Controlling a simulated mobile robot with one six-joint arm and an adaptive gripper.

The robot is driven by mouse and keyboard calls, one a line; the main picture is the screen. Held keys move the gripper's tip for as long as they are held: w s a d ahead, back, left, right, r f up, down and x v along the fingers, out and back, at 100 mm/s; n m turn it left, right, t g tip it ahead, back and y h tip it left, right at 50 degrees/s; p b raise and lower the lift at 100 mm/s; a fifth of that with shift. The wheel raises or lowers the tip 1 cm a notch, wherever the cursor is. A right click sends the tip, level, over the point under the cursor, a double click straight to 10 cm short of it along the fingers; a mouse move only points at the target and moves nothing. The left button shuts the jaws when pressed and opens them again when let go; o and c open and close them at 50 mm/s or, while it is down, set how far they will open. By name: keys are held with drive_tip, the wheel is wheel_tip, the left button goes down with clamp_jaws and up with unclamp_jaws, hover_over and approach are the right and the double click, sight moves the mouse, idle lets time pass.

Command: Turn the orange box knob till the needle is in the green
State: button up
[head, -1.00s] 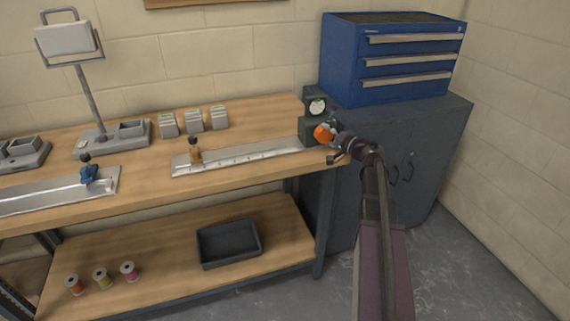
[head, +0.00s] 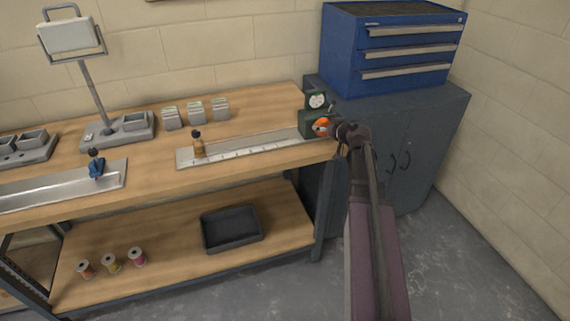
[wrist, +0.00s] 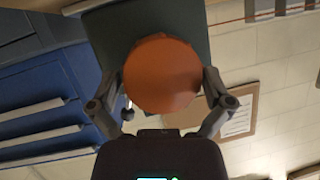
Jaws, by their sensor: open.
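The orange knob (head: 322,126) is on the front of a dark green box (head: 309,122) at the right end of the bench. A white round dial (head: 317,100) sits above the box; its needle and any green zone are too small to read. In the wrist view the orange knob (wrist: 163,74) fills the middle, with the dark box (wrist: 105,30) behind it. My gripper (wrist: 170,95) is open, with one finger on each side of the knob. I cannot tell whether the fingers touch it. In the head view my gripper (head: 334,129) is right at the knob.
A blue drawer cabinet (head: 385,50) stands on a grey cupboard (head: 420,125) behind and right. A black tray (head: 232,229) is on the lower shelf. The floor at the right is clear.

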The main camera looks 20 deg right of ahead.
drive_tip(key=p+v, duration=0.5)
drive_tip(key=v, duration=0.9)
drive_tip(key=s+a+g+p, duration=0.3)
drive_tip(key=a+g+p, duration=0.1)
drive_tip(key=a, duration=0.4)
drive_tip(key=s+a+g+p, duration=0.3)
drive_tip(key=a+g, duration=0.1)
drive_tip(key=a, duration=0.4)
drive_tip(key=s+a+g+h+p, duration=0.1)
drive_tip(key=s+a+g+p, duration=0.2)
drive_tip(key=a, duration=0.5)
drive_tip(key=shift+s+r+n+g+p, duration=0.3)
drive_tip(key=shift+n+g+p, duration=0.15)
drive_tip(key=shift+p, duration=0.4)
drive_tip(key=s, duration=0.1)
drive_tip(key=s+a+g+h, duration=0.1)
drive_tip(key=s, duration=0.1)
drive_tip(key=shift+a+f+m+g+h, duration=0.2)
drive_tip(key=shift+a+m+g+h, duration=0.05)
drive_tip(key=shift+a+m+h, duration=0.1)
drive_tip(key=shift+w+f, duration=0.1)
drive_tip(key=shift+w, duration=0.05)
idle(0.5)
